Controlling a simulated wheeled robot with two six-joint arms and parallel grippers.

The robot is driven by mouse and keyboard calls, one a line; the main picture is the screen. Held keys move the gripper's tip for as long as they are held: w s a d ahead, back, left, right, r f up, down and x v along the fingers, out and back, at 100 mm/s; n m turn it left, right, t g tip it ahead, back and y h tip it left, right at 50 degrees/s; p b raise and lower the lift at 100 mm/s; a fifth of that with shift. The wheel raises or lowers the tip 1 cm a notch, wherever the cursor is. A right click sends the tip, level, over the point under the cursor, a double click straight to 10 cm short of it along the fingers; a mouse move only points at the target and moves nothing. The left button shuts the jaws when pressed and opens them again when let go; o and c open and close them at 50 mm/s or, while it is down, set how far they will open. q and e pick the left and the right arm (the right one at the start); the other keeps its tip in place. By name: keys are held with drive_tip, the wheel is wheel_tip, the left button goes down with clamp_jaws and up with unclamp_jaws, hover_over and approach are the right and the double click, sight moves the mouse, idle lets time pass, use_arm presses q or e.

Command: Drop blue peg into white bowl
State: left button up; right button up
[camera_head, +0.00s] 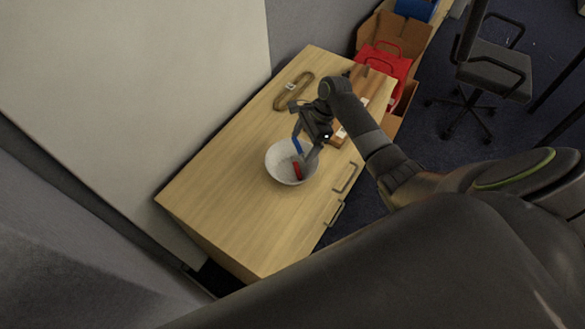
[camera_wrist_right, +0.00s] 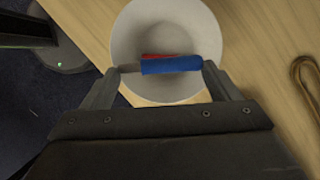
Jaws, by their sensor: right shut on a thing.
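The blue peg (camera_wrist_right: 171,65) is held crosswise between the fingertips of my right gripper (camera_wrist_right: 166,72), over the white bowl in the right wrist view. In the head view the blue peg (camera_head: 297,145) shows above the far part of the bowl, and my right gripper (camera_head: 304,153) is shut on it. The white bowl (camera_head: 277,157) stands upright on the wooden table; it also shows in the right wrist view (camera_wrist_right: 190,25). A red piece (camera_head: 298,171) lies inside the bowl; the blue peg partly hides it in the wrist view. My left gripper is not in view.
The wooden table (camera_head: 235,200) is clear to the left and front of the bowl. A tan looped object (camera_head: 293,91) lies behind the bowl. A red bag (camera_head: 385,62) and cardboard boxes stand beyond the far end. A black chair (camera_head: 492,70) stands on the right.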

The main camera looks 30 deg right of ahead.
drive_tip(key=o, duration=0.9)
drive_tip(key=shift+c, duration=0.2)
drive_tip(key=shift+r, duration=0.1)
drive_tip(key=b+v, duration=0.2)
drive_tip(key=v, duration=1.5)
drive_tip(key=shift+d, duration=0.1)
